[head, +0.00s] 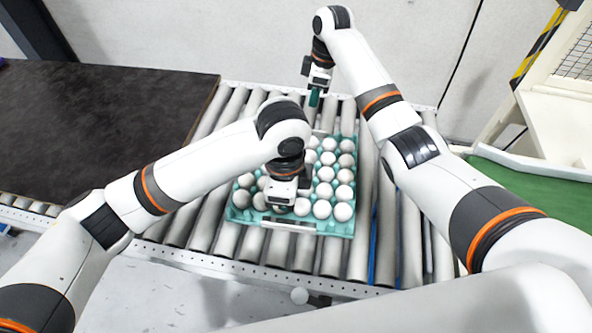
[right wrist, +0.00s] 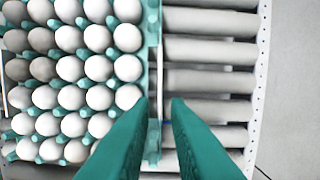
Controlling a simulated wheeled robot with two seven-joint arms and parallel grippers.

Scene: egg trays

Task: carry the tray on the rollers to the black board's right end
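A teal tray (head: 338,229) full of white eggs lies on the rollers, and its rim (right wrist: 154,130) shows in the right wrist view. The black board (head: 90,125) is at the left. My left gripper (head: 284,208) is low at the tray's near side; its fingers are hidden by its own arm and body. My right gripper (head: 314,104) is beyond the tray's far edge with green fingers pointing down. In the right wrist view its fingers (right wrist: 160,104) are apart, with the tray's rim in line with the gap. Whether they touch it is unclear.
Bare rollers (head: 225,125) lie between the tray and the board, and more rollers are right of the tray. A green surface (head: 540,190) with a white edge stands at the far right.

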